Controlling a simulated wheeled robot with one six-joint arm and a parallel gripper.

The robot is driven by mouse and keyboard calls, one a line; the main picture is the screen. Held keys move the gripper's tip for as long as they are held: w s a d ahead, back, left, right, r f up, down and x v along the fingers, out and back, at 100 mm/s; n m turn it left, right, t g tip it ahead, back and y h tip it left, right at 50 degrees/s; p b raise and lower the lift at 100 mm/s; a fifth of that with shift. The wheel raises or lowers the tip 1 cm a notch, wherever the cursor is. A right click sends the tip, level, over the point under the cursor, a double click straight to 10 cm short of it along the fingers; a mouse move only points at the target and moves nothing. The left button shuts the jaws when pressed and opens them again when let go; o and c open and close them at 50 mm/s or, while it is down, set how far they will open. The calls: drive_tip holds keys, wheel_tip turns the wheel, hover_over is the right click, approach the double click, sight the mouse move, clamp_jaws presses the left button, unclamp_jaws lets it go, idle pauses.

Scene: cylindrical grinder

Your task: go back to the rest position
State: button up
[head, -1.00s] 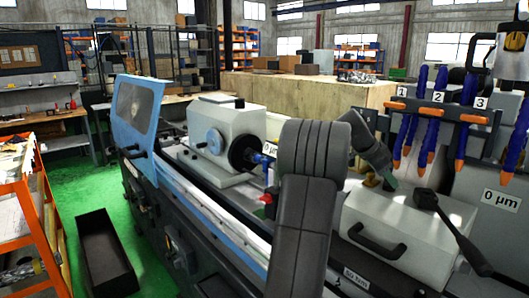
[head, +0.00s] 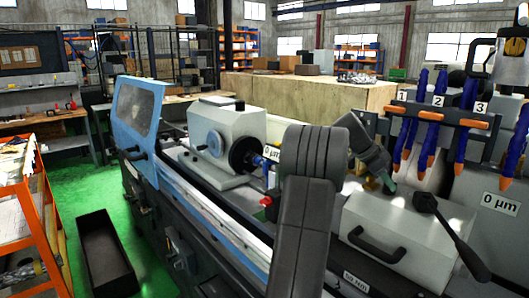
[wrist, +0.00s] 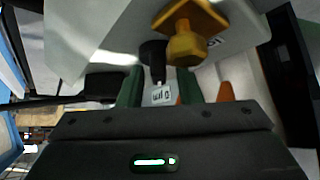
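My gripper (head: 388,186) is at the end of my dark grey arm, over the right part of the grinder, just above and behind the light grey box-shaped housing (head: 400,222). Its green fingers stand apart in the wrist view (wrist: 161,90), with no object clearly held between them. A black knob and a small "0 µm" label (wrist: 161,95) show through the gap, apparently beyond the fingers. A brass-coloured knob (wrist: 187,47) is just past the fingertips. In the head view my arm hides part of the grinder bed.
A black lever (head: 450,232) rises from the housing close to my gripper. Blue hoses with orange tips (head: 430,120) hang from a numbered rack on the right. The workhead (head: 225,135) and blue guard (head: 138,112) are on the left. An orange shelf (head: 45,220) and black bin (head: 105,252) stand on the green floor.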

drive_tip(key=n+t+b, duration=0.1)
drive_tip(key=n, duration=0.1)
drive_tip(key=n+t, duration=0.1)
drive_tip(key=shift+s+f+n+t+b, duration=0.1)
drive_tip(key=shift+s+n+t+b, duration=0.2)
drive_tip(key=shift+n+b, duration=0.1)
drive_tip(key=shift+s+n+t+y, duration=0.1)
drive_tip(key=shift+n+t+y, duration=0.3)
drive_tip(key=shift+n+t, duration=0.55)
drive_tip(key=n+p, duration=0.1)
drive_tip(key=n+t+y+p, duration=0.1)
drive_tip(key=n+t+p, duration=0.1)
drive_tip(key=n, duration=0.1)
drive_tip(key=shift+s+d+r+p, duration=0.1)
drive_tip(key=shift+s+r+p, duration=0.05)
drive_tip(key=shift+r+p, duration=0.15)
drive_tip(key=shift+d+f+n+t+y+p, duration=0.15)
drive_tip(key=shift+n+t+y+p, duration=0.4)
drive_tip(key=shift+n+y+p, duration=0.75)
drive_tip(key=shift+n+p, duration=0.45)
